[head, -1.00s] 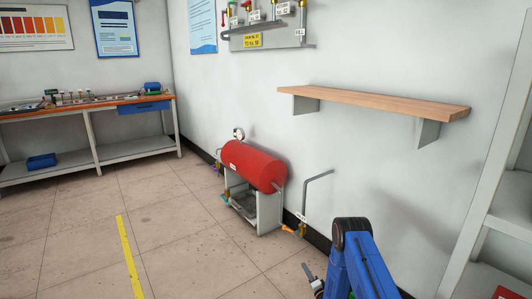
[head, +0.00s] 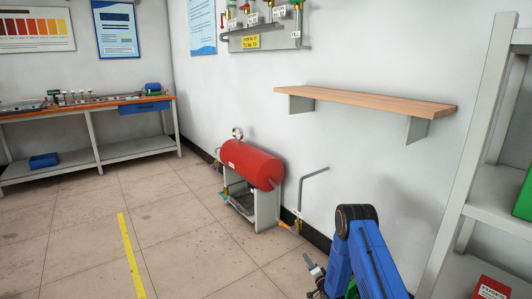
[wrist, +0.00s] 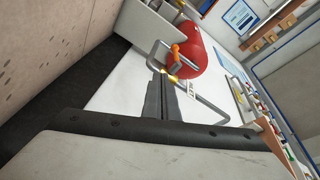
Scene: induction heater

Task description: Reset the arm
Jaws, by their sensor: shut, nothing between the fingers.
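My blue arm (head: 365,255) is folded at the lower right of the head view, in front of the wall. My gripper (wrist: 164,78) shows in the wrist view with its two dark fingers together and nothing between them. Behind the fingertips in that view are a bent grey pipe (wrist: 209,108), a valve with an orange handle (wrist: 176,50) and a white tag. I cannot tell whether the fingertips touch the pipe. In the head view the gripper is small and partly cut off near the bottom edge.
A red tank (head: 250,163) stands on a grey frame by the wall, left of my arm. A wooden shelf (head: 370,99) is on the wall above. A grey rack (head: 470,165) stands close at the right. A workbench (head: 85,106) is at the far left. Open floor (head: 185,235) lies between.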

